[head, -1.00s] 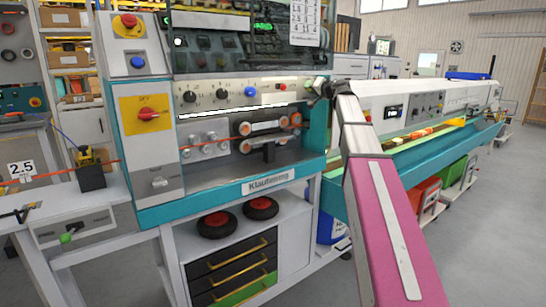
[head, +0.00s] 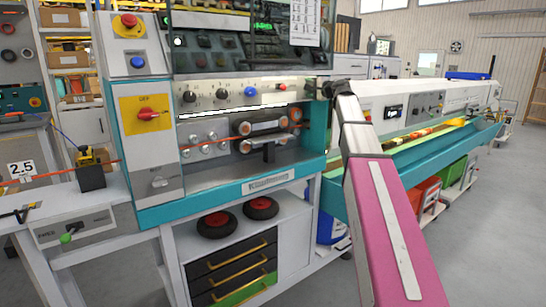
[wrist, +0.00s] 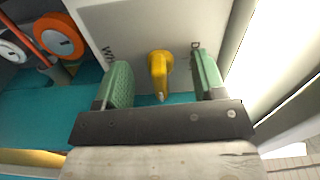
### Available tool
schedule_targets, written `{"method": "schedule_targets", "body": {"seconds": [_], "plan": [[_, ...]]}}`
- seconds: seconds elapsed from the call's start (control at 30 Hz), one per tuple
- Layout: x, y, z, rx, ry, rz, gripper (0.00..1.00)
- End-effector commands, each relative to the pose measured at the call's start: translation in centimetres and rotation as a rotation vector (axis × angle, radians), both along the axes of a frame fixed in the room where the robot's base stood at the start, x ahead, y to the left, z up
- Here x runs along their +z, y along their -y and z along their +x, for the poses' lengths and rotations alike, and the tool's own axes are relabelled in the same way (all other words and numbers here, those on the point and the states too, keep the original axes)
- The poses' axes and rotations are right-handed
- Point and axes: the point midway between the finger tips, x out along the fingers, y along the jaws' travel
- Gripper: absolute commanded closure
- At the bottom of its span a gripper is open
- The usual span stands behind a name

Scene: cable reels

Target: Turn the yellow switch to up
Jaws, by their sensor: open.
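The yellow switch (wrist: 158,66) shows in the wrist view on a pale panel. Its lever points toward the bottom of the picture. My gripper (wrist: 160,76) is open, with one green finger on each side of the switch and a visible gap on both sides. Partly covered lettering shows beside each finger, too little to read in full. In the head view my gripper is mostly hidden beyond the end of my pink arm, by the right end of the machine, and I cannot make out this switch there.
The teal and white machine (head: 150,215) carries a red rotary knob on a yellow plate (head: 149,114) and a row of small knobs. In the wrist view an orange and white roller (wrist: 60,36) lies at upper left. A long trough machine (head: 420,158) runs to the right.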

Motion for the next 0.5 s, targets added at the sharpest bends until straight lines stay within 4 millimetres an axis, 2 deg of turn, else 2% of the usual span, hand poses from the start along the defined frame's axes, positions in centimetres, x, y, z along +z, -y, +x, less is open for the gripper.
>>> {"method": "schedule_targets", "body": {"seconds": [0.33,0.5], "plan": [[0.00,0.04,-0.08,0.000,0.001,-0.001,0.36],[-0.02,0.49,-0.77,0.000,0.001,-0.002,0.36]]}}
